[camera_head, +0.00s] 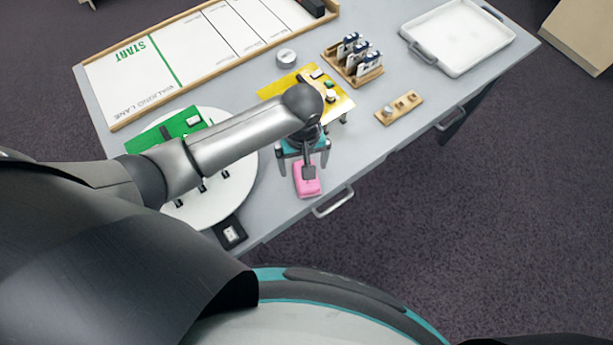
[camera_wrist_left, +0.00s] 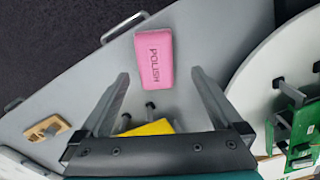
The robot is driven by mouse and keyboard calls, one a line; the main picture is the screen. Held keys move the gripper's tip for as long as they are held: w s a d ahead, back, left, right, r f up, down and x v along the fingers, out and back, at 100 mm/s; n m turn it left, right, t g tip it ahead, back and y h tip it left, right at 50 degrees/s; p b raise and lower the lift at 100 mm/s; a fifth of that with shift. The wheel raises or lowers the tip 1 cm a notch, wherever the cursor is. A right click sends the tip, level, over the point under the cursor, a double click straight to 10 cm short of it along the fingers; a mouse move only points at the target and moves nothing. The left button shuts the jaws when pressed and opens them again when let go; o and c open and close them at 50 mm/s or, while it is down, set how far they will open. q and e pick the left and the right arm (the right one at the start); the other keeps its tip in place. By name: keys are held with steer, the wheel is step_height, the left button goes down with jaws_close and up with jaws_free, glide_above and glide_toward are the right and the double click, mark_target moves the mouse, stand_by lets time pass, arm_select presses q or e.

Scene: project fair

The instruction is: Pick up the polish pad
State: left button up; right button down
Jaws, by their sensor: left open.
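The polish pad (camera_head: 308,186) is a pink block lying on the grey table near its front edge. In the left wrist view the pad (camera_wrist_left: 154,58) shows the word POLISH and lies just beyond the fingertips, roughly centred between them. My left gripper (camera_head: 304,169) is over the table at the pad, pointing down, its fingers open and empty. In the left wrist view the fingers of my left gripper (camera_wrist_left: 160,75) are spread wider than the pad. I cannot tell the exact height of the fingertips above the table. My right gripper is not in view.
A round white plate (camera_head: 236,185) carries a green legged piece (camera_head: 170,131). A yellow legged piece (camera_head: 335,103) stands behind my gripper. A small black box (camera_head: 229,233), drawer handles (camera_head: 333,203), a wooden rack (camera_head: 368,74) and a white tray (camera_head: 460,40) are around. Right of the pad is clear.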

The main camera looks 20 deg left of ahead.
arm_select(q)
steer(key=shift+d+f, duration=0.1)
steer(key=shift+f, duration=0.35)
steer(key=f, duration=0.1)
steer(key=f+b, duration=0.1)
steer(key=f, duration=0.1)
steer(key=f+b, duration=0.1)
steer(key=shift+w+d+f, duration=0.1)
steer(key=shift+d+f, duration=0.1)
steer(key=shift+d, duration=0.05)
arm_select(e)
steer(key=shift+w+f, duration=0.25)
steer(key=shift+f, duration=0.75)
